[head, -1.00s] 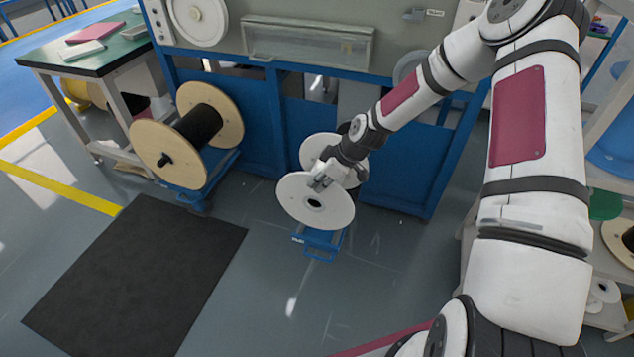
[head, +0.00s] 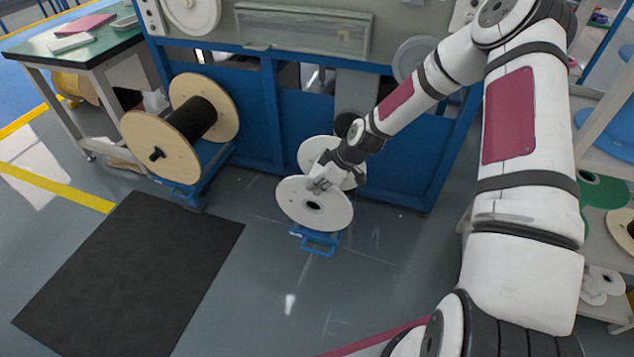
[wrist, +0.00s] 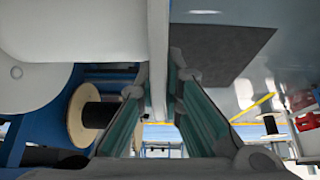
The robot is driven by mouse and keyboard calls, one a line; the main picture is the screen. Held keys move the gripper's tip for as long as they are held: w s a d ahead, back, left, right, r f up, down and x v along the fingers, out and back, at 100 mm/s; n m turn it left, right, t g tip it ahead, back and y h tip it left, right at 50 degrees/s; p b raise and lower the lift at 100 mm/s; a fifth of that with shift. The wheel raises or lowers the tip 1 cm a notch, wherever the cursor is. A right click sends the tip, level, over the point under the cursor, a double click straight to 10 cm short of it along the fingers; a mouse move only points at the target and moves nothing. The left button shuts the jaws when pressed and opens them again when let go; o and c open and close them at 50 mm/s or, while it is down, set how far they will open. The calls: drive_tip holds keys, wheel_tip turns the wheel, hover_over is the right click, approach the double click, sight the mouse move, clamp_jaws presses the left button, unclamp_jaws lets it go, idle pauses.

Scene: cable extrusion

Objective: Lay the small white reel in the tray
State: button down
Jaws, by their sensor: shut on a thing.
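A white reel (head: 291,205) with two wide round flanges stands tilted over a blue low frame with a handle (head: 318,243), in front of the machine. My gripper (head: 318,185) is at the upper part of its near flange. In the wrist view, the two fingers (wrist: 158,105) are shut on the thin edge of a white flange (wrist: 158,60). I cannot tell whether the reel touches the blue frame, whose rear part is hidden. I cannot clearly make out a separate tray.
A large wooden reel with black cable (head: 160,147) sits on a blue stand at left. A dark mat (head: 130,275) lies on the open floor. The blue machine (head: 405,165) stands close behind. A shelf at right holds several reels, including small white ones (head: 603,283).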

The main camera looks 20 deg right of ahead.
sight(317, 201)
drive_tip(key=shift+f+b, duration=1.05)
drive_tip(key=shift+f, duration=1)
drive_tip(key=c, duration=1.7)
unclamp_jaws()
drive_tip(key=shift+f, duration=0.1)
drive_tip(key=shift+o, duration=0.2)
